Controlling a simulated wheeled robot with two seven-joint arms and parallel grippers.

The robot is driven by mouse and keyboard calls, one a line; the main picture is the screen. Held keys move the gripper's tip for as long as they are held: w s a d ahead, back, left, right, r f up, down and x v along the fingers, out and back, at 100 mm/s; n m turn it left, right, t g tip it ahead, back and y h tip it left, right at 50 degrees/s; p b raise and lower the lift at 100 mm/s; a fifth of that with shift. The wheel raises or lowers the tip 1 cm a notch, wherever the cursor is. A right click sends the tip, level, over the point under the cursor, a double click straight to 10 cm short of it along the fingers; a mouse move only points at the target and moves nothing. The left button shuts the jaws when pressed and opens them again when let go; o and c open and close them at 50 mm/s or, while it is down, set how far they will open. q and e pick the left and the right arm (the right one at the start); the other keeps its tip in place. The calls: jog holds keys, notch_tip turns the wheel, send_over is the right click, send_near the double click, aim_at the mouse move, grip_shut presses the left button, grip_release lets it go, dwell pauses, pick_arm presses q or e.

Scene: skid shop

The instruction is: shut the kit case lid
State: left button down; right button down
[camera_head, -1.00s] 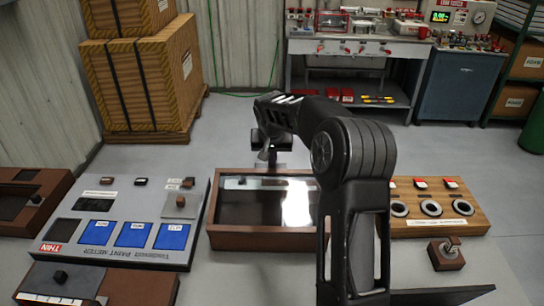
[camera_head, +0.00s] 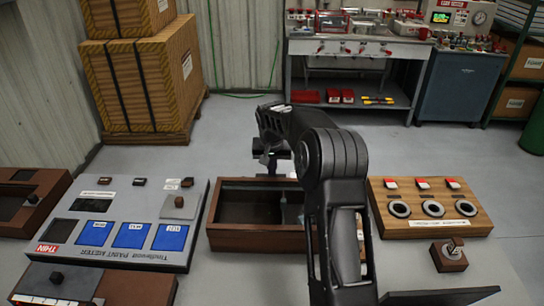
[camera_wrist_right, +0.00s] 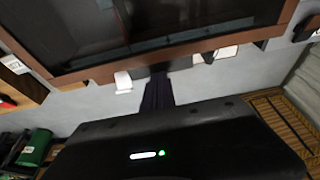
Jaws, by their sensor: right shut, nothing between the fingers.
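The kit case is a brown wooden box (camera_head: 262,239) in the middle of the head view, with a dark recess. I cannot make out a separate lid, and my right arm covers the case's right part. The case's brown rim (camera_wrist_right: 180,50) and dark inside or panel also show in the right wrist view. My right gripper (camera_head: 271,166) is at the case's far edge, shut and empty. Its dark fingers show in the wrist view (camera_wrist_right: 158,92), close to the rim; I cannot tell whether they touch it. My left gripper is out of view.
A grey panel with blue pads (camera_head: 90,248) lies left of the case. A wooden board with rings and red switches (camera_head: 400,223) lies right, with a small brown switch block (camera_head: 448,257) in front. Strapped crates (camera_head: 140,80) and a workbench (camera_head: 355,47) stand behind open floor.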

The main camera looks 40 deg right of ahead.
jog(key=shift+s+a+f, duration=0.15)
jog(key=shift+s+f, duration=0.1)
jog(key=shift+f, duration=0.15)
jog(key=v, duration=0.2)
jog(key=b+v, duration=0.1)
jog(key=v, duration=0.5)
jog(key=shift+w+r+b, duration=0.25)
jog(key=shift+r+b, duration=0.05)
